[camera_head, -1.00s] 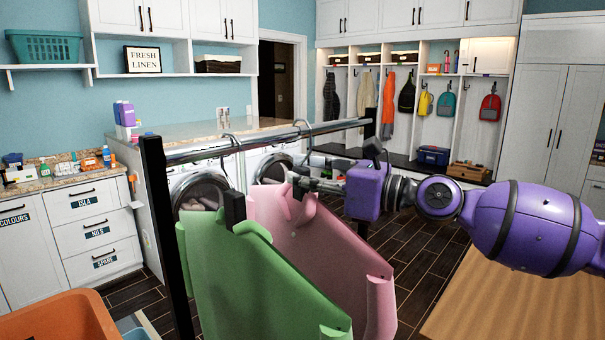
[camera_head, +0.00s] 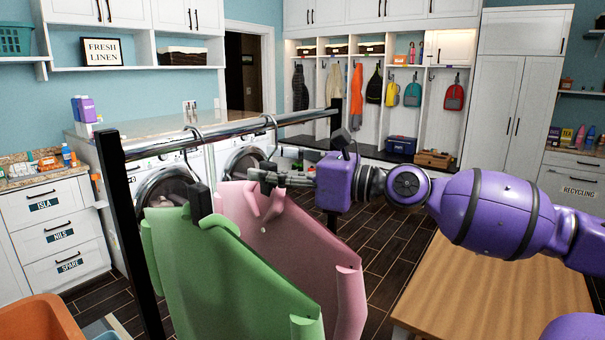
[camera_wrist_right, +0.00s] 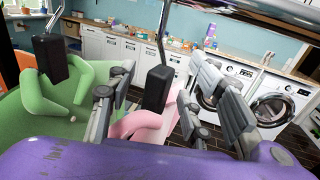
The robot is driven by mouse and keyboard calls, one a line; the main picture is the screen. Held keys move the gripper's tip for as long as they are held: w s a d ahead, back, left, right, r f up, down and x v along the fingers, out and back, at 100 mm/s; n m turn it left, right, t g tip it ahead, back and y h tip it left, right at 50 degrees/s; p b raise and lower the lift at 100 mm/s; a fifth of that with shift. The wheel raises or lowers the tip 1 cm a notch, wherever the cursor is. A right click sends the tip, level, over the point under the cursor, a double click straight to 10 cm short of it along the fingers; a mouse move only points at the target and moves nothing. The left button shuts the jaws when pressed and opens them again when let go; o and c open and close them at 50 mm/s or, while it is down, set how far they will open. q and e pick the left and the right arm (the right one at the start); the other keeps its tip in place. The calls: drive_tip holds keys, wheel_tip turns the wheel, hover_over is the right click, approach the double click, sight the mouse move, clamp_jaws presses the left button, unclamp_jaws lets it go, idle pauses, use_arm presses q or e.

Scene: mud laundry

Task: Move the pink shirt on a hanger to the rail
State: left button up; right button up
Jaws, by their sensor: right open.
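The pink shirt (camera_head: 295,240) hangs behind the green shirt (camera_head: 215,270), below a metal rail (camera_head: 225,133). Its hanger hook (camera_head: 272,130) appears to loop over the rail. In the right wrist view, part of the pink shirt (camera_wrist_right: 140,123) shows under a black hanger block (camera_wrist_right: 158,88). My right gripper (camera_head: 262,174) is at the top of the pink shirt. Its fingers (camera_wrist_right: 162,82) are open, one on each side of that block, with visible gaps. The green shirt partly covers the pink one. My left gripper is not in view.
The green shirt's hanger block (camera_head: 201,200) is close beside, on the left. A black post (camera_head: 128,235) carries the rail's near end. A wooden table (camera_head: 490,290) stands at the lower right. An orange basket (camera_head: 40,320) is at the lower left. Washing machines (camera_head: 165,190) stand behind the rail.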

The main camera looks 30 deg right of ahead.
drive_tip(key=v, duration=1.1)
drive_tip(key=shift+s, duration=0.1)
